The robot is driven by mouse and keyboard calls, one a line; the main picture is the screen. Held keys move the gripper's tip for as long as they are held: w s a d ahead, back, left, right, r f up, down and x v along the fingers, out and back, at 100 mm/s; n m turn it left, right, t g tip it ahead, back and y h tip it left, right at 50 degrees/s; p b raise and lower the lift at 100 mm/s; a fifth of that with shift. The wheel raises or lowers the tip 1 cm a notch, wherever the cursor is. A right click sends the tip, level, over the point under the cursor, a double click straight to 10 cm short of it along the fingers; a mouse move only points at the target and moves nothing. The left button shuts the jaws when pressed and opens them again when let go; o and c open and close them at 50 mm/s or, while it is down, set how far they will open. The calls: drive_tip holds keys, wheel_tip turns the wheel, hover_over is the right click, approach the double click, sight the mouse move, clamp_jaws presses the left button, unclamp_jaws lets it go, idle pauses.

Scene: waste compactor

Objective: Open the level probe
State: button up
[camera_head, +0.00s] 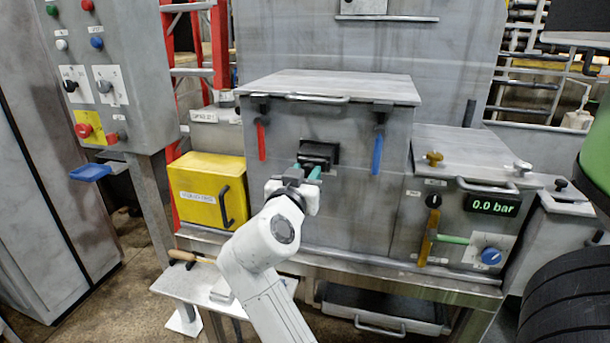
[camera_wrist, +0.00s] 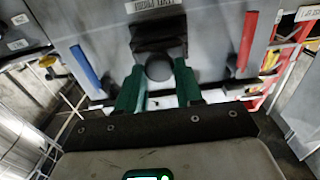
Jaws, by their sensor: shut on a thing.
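A black block (camera_head: 318,153) sits on the front of the grey box (camera_head: 350,205), between a red handle (camera_head: 262,140) and a blue handle (camera_head: 378,152). I take it for the level probe, but I cannot read its label. The wrist view shows the block (camera_wrist: 158,32) with a dark round knob (camera_wrist: 158,67) on it. My gripper (camera_head: 308,171) has its green fingertips at the block. In the wrist view my gripper (camera_wrist: 157,75) has one finger on each side of the knob and is shut on it. The fingers partly hide the knob in the head view.
A yellow box (camera_head: 200,188) with a black handle stands left of the grey box. A panel with a 0.0 bar display (camera_head: 493,206) and valve handles stands to the right. A small white step with a wooden-handled tool (camera_head: 190,258) is at lower left.

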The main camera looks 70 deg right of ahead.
clamp_jaws()
drive_tip(key=shift+a, duration=0.15)
drive_tip(key=s+a+b, duration=0.1)
drive_tip(key=a+b, duration=0.3)
drive_tip(key=a, duration=1.3)
drive_tip(key=shift+s, duration=0.2)
drive_tip(key=o, duration=1)
unclamp_jaws()
drive_tip(key=shift+a, duration=0.1)
drive_tip(key=a, duration=0.3)
drive_tip(key=a+b, duration=0.1)
drive_tip(key=a, duration=0.6)
drive_tip(key=shift+s+a, duration=0.35)
drive_tip(key=shift+s, duration=0.05)
